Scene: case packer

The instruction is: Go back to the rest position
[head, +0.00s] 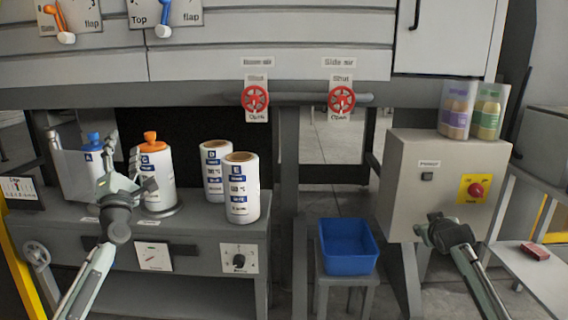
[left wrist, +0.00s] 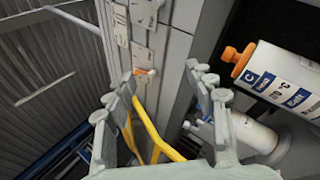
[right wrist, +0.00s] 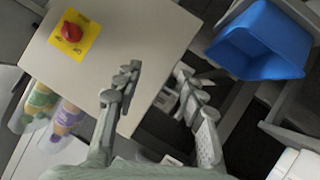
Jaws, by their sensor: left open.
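My left gripper (head: 125,168) is in front of the left end of the grey bench, by the white canister A (head: 76,172) and the orange-capped white canister C (head: 160,185). In the left wrist view its fingers (left wrist: 162,78) are spread with nothing between them; canister C (left wrist: 285,82) lies to their right. My right gripper (head: 440,222) is in front of the beige power box (head: 405,180). In the right wrist view its fingers (right wrist: 158,78) stand apart and empty, with the box's face (right wrist: 150,40) beyond them.
White canisters D (head: 214,182) and E (head: 241,200) stand on the bench (head: 200,228). A blue bin (head: 347,262) sits on a low stand between the arms. Red valve wheels (head: 255,98) (head: 341,100) are above. Two bottles (head: 470,110) stand on the power box.

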